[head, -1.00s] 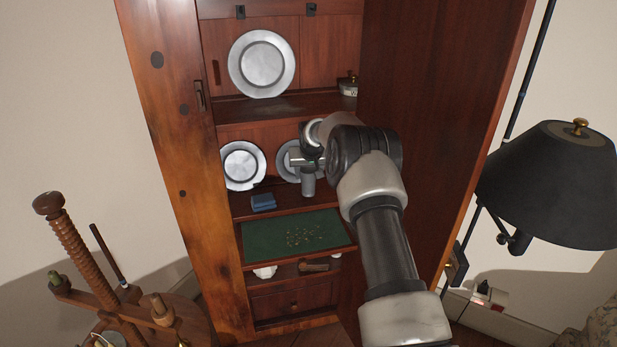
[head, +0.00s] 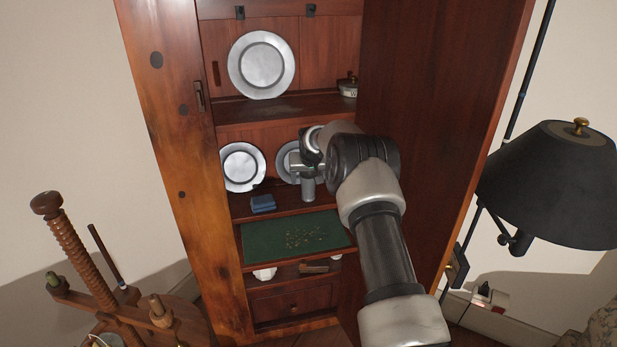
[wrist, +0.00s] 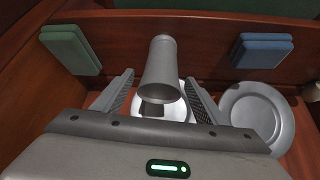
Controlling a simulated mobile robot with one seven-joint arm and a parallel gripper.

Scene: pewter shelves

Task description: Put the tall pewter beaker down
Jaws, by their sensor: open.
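The tall pewter beaker (head: 308,188) is a plain grey cylinder on the middle shelf (head: 285,205) of the wooden cabinet. It looks upright there, though its foot is hard to make out. My gripper (head: 301,165) is at the beaker's upper part in the head view, partly hidden by my arm. In the wrist view, the beaker (wrist: 160,75) is between the two fingers of my gripper (wrist: 158,92), which are spread with a gap on each side of it.
A pewter plate (head: 242,166) leans at the left, and another (head: 286,161) is partly hidden behind my gripper. A blue box (head: 263,203) lies left of the beaker; a green box (wrist: 70,48) shows in the wrist view. The right door (head: 440,120) stands close to my arm.

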